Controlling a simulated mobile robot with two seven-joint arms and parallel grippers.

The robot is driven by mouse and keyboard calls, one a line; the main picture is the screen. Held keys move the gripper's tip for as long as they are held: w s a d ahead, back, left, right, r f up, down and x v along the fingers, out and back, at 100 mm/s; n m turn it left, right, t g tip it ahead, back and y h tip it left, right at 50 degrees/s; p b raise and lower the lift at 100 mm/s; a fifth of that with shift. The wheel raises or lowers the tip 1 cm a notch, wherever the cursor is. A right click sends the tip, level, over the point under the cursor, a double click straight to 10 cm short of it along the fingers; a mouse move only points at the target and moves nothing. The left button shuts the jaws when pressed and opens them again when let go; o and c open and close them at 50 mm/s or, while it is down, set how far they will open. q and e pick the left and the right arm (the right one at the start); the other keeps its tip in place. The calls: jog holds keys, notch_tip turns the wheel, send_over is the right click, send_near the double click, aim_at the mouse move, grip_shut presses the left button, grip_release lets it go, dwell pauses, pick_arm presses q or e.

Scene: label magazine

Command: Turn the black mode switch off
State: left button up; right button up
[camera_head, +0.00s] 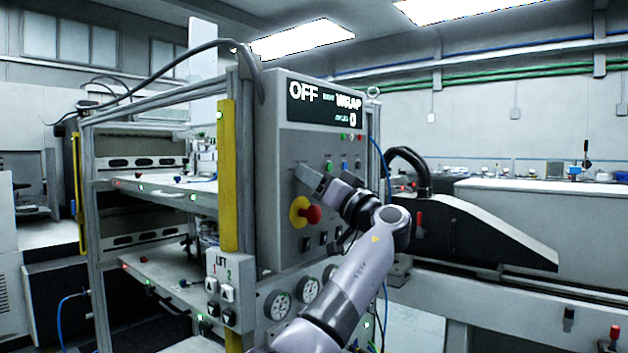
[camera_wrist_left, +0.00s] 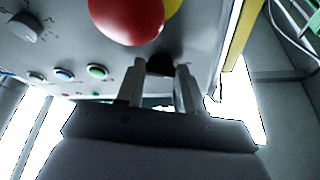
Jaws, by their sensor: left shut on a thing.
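The black mode switch (camera_wrist_left: 160,66) shows as a small dark knob between the two fingers of my left gripper (camera_wrist_left: 160,78) in the left wrist view. The fingers are shut on it, one on each side. In the head view my left gripper (camera_head: 309,174) is up against the grey panel (camera_head: 283,150), above the red emergency button, and hides the switch. The display (camera_head: 325,104) at the panel's top reads OFF on its left and WRAP on its right. My right gripper is not in view.
The red mushroom button (camera_head: 313,214) on its yellow base sits just below my gripper and close to it. Coloured push buttons (camera_head: 344,166) are beside the wrist. A LIFT box (camera_head: 222,290) hangs lower left, near a yellow post (camera_head: 229,180).

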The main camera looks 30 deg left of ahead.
pick_arm(q)
jog(key=o, duration=1)
jog(key=shift+o, duration=0.2)
jog(key=shift+d, duration=0.1)
jog(key=b+v, duration=0.1)
jog(key=v, duration=0.6)
jog(key=shift+f, duration=0.1)
